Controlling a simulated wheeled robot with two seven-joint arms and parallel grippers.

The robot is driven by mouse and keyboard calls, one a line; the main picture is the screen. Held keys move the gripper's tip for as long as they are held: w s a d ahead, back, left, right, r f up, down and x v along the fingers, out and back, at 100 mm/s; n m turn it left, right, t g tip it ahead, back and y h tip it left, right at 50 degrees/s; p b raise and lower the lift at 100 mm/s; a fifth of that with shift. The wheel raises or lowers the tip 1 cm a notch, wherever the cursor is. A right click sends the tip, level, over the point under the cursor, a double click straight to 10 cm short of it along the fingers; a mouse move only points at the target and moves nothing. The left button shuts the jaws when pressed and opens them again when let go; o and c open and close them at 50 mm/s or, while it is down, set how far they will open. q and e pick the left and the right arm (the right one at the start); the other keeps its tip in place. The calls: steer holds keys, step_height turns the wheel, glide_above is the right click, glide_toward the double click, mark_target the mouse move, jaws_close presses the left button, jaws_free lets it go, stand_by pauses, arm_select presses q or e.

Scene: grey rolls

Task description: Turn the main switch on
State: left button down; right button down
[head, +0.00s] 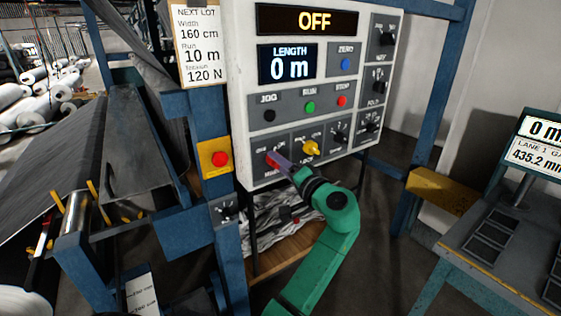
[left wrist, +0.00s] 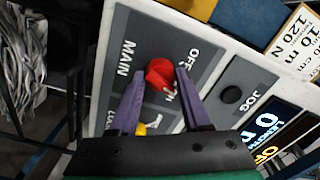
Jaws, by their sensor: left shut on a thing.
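The main switch is a red knob (head: 271,159) at the lower left of the white control panel (head: 243,110). The wrist view shows the knob (left wrist: 159,73) on a grey plate marked MAIN and OFF; part of the label is hidden. My left gripper (head: 275,161), purple-fingered on a green arm, is at the knob. In the wrist view its fingers (left wrist: 160,77) lie on either side of the knob, shut on it. The top display (head: 314,20) reads OFF. My right gripper is not in view.
A yellow knob (head: 312,148) sits right beside the main switch. JOG, RUN and STOP buttons are above. A red button on a yellow box (head: 219,158) is at the left on a blue post. A desk with a screen (head: 540,145) stands at the right.

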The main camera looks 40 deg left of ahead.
arm_select(q)
steer(key=m+p, duration=0.1)
steer(key=m, duration=0.2)
steer(key=m+p, duration=0.1)
steer(key=m, duration=0.1)
steer(key=shift+a+r+p, duration=0.1)
steer(key=shift+r+p, duration=0.2)
steer(key=shift+p, duration=0.05)
steer(key=shift+m, duration=0.3)
steer(key=shift+c, duration=1.8)
jaws_free()
steer(key=shift+a+f, duration=0.2)
